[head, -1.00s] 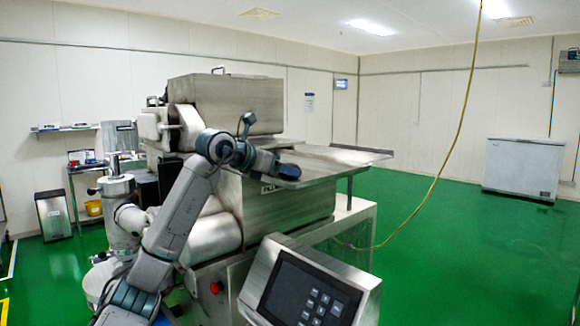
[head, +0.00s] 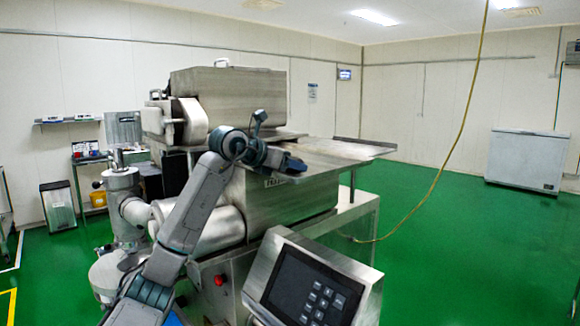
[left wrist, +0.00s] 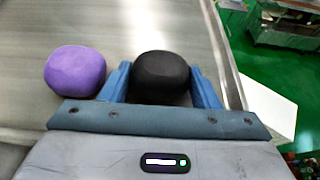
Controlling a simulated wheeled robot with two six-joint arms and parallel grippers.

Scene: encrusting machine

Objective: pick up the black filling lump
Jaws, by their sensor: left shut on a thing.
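In the left wrist view the black filling lump (left wrist: 159,76) sits between the two blue fingers of my left gripper (left wrist: 162,88). The gripper is shut on it. A purple lump (left wrist: 75,71) lies just left of the gripper on the metal tray. In the head view my left gripper (head: 290,163) is over the near edge of the machine's metal tray (head: 335,148). The lumps cannot be made out there. Whether the black lump touches the tray is not clear. My right gripper is not in view.
The encrusting machine (head: 295,210) stands in front of me, with a control panel (head: 312,288) at its near side. A yellow hose (head: 452,140) hangs from above on the right. A white chest freezer (head: 525,160) stands far right. Green floor there is clear.

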